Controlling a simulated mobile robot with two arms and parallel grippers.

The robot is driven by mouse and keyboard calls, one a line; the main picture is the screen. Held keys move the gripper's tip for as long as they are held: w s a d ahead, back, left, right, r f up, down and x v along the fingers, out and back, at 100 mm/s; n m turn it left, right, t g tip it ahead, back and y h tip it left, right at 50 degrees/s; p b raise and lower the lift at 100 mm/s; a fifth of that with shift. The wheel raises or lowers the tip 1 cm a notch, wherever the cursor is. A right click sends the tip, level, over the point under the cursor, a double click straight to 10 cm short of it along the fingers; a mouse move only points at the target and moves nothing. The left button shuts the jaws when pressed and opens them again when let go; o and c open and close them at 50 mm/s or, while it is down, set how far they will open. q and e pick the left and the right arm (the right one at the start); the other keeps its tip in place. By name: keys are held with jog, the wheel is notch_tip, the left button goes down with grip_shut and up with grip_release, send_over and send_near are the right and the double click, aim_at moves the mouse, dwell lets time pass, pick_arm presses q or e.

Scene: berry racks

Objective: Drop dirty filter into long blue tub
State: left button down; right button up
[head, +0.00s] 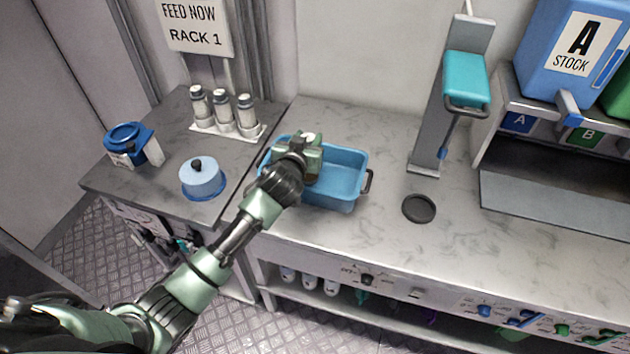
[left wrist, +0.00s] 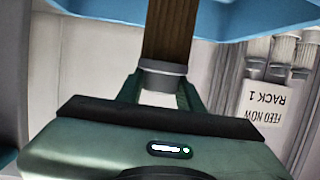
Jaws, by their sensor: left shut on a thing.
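The long blue tub (head: 343,178) stands on the marble counter, with a dark handle at its right end. My left gripper (head: 306,168) is over the tub's left part and hides some of its inside. In the left wrist view, the left gripper (left wrist: 162,98) is shut on the grey collar of the dirty filter (left wrist: 172,32), whose brown ribbed body points away from the gripper. The blue tub's edge (left wrist: 235,20) shows behind the filter there. I cannot tell whether the filter touches the tub. My right gripper is not in view.
Three white cartridges (head: 222,117) stand on a rack at the back left. A round blue-lidded housing (head: 203,178) and a blue device (head: 127,138) are left of the tub. A dark disc (head: 419,208) and a grey stand (head: 440,120) are to its right. Counter between is clear.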

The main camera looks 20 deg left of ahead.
pick_arm(q)
jog(key=c, duration=0.8)
grip_release()
jog(key=shift+c, duration=0.2)
jog(key=shift+s, duration=0.2)
jog(key=shift+s+r, duration=0.1)
jog(key=shift+s, duration=0.25)
jog(key=b+v, duration=0.1)
jog(key=v, duration=0.5)
jog(key=shift+s+r, duration=0.25)
jog(key=shift+s, duration=0.1)
